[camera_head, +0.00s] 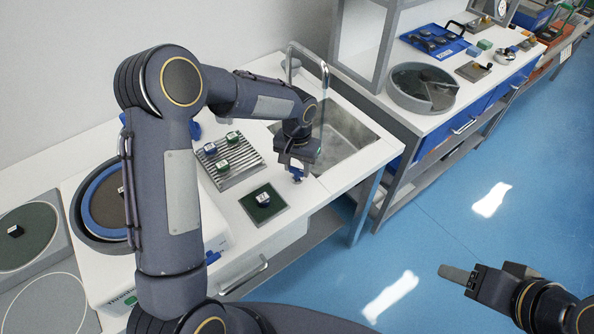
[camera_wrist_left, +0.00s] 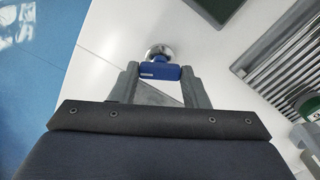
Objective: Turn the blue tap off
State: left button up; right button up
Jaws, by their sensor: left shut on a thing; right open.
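The blue tap handle (camera_wrist_left: 158,72) sits on a round metal knob at the front of the sink counter. My left gripper (camera_wrist_left: 159,80) is shut on it, with one finger at each end of the handle. In the head view the left gripper (camera_head: 297,170) points down at the counter edge, in front of the sink (camera_head: 345,140), and only a bit of blue shows there. A curved metal faucet (camera_head: 308,55) rises behind the sink; my arm partly hides its spout area. My right gripper (camera_head: 458,273) is open and empty above the blue floor.
Left of the sink are a ribbed rack (camera_head: 228,160) with small blocks and a green mat (camera_head: 263,203) with one block. A round grey basin (camera_head: 423,88) and a blue tray (camera_head: 432,42) stand on the right bench. The floor is clear.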

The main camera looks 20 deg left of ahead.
aim_at(297, 169)
pick_arm(q)
jog(key=n+b, duration=0.1)
jog(key=n, duration=0.1)
jog(key=shift+f+n, duration=0.1)
jog(key=shift+n, duration=0.3)
jog(key=n+b, duration=0.1)
jog(key=n, duration=0.1)
jog(key=shift+n, duration=0.4)
jog(key=n+b, duration=0.1)
jog(key=n, duration=0.2)
jog(key=shift+n, duration=1.6)
jog(key=o, duration=1)
notch_tip(297, 169, up, 8)
jog(key=shift+r, duration=0.1)
